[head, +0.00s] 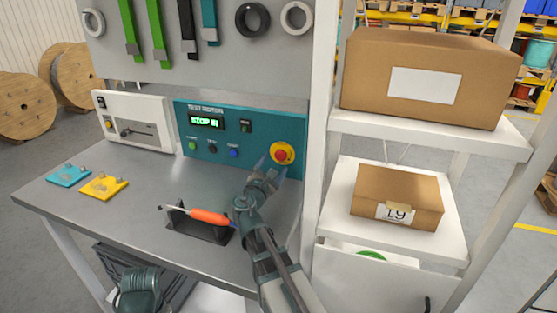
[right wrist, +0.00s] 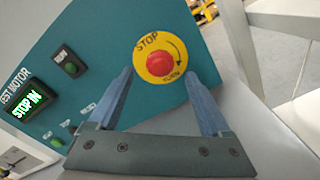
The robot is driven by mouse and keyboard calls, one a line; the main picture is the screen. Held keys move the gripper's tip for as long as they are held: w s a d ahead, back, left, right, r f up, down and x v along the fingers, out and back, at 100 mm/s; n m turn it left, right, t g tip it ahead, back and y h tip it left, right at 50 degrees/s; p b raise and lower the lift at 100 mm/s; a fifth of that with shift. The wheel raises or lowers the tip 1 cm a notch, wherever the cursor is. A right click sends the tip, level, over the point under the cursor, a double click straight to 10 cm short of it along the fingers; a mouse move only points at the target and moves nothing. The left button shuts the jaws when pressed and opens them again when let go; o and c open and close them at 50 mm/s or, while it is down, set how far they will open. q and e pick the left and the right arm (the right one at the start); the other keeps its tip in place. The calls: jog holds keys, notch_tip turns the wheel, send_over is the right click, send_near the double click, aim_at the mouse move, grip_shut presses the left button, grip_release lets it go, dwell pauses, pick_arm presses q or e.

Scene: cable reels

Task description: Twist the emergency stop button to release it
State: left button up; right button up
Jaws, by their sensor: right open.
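The emergency stop button (head: 281,154) is a red knob on a round yellow plate at the right end of the teal test motor panel (head: 215,156). In the right wrist view the red knob (right wrist: 159,63) sits on its yellow plate, marked STOP with a curved arrow. My right gripper (head: 271,172) is open and empty just in front of the button. In the right wrist view its blue fingers (right wrist: 158,82) point at the panel, one on each side below the plate. Any contact with the knob cannot be told.
A screwdriver with an orange handle (head: 210,216) lies on a black stand under my right arm. Blue (head: 68,175) and yellow (head: 103,187) plates lie on the left of the bench (head: 130,215). A white post (head: 322,120) and shelves with boxes stand right.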

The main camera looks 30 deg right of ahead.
aim_at(280, 157)
jog(key=shift+x, duration=2.05)
grip_shut()
